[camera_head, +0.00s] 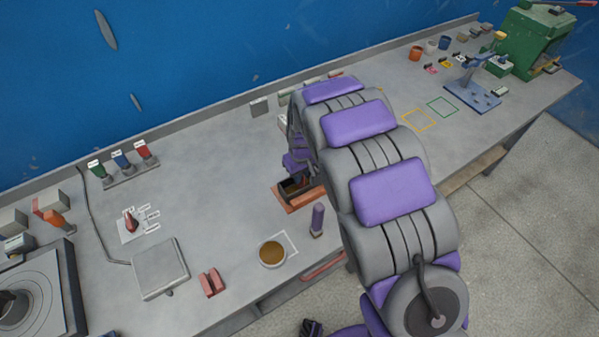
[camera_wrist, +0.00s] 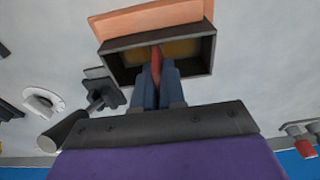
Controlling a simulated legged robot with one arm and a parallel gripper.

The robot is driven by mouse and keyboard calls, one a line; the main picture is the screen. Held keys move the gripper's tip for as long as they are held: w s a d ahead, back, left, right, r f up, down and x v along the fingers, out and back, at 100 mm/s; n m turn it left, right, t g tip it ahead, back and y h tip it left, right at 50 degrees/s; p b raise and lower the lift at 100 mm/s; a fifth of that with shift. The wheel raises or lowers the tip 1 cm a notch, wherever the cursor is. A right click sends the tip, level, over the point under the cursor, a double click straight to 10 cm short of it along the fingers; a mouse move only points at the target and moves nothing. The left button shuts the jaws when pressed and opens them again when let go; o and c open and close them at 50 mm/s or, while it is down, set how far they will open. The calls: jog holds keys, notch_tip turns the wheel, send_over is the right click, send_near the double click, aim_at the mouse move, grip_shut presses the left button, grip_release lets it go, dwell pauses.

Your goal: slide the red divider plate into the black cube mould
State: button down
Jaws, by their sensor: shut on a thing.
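The black cube mould (camera_head: 283,193) stands on an orange base plate (camera_head: 306,202) near the middle of the bench. In the wrist view it is an open dark box (camera_wrist: 207,55) with a tan-brown inside. My gripper (camera_wrist: 157,80) is shut on the red divider plate (camera_wrist: 156,62), which shows as a narrow red strip between the fingers. The plate's far end overlaps the mould opening, around the middle of its width. I cannot tell how deep it sits. In the head view my gripper (camera_head: 294,168) is just above the mould, and my arm hides part of it; the plate is not discernible there.
A grey scale (camera_head: 160,268) is at left. Small blocks (camera_head: 259,107) line the back edge. Bare bench lies left of the mould.

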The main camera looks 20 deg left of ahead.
jog(key=c, duration=1.1)
grip_release()
jog(key=r+p, duration=0.1)
jog(key=r, duration=0.4)
jog(key=d+r, duration=0.1)
jog(key=r, duration=0.5)
jog(key=s+r+p, duration=0.1)
jog(key=r, duration=0.5)
jog(key=shift+s+d+r+p, duration=0.1)
jog(key=shift+d+p, duration=0.1)
jog(key=shift+p, duration=0.15)
jog(key=s+d+r+m+g+h, duration=0.1)
jog(key=s+d+r+m, duration=0.2)
jog(key=s+d, duration=0.5)
jog(key=s+d+r+m, duration=0.2)
jog(key=s+d+r, duration=0.2)
jog(key=d, duration=0.9)
jog(key=s+d+m, duration=0.1)
jog(key=s+d, duration=0.1)
jog(key=s, duration=0.4)
jog(key=s+d+f+m+g, duration=0.1)
jog(key=s+d+m, duration=0.1)
jog(key=s, duration=0.5)
jog(key=s+d+m, duration=0.1)
jog(key=s+d, duration=0.3)
jog(key=s, duration=0.3)
jog(key=shift+s+d+f+m+g, duration=0.1)
jog(key=shift+d+f+m+g, duration=0.1)
jog(key=shift+m+g, duration=0.15)
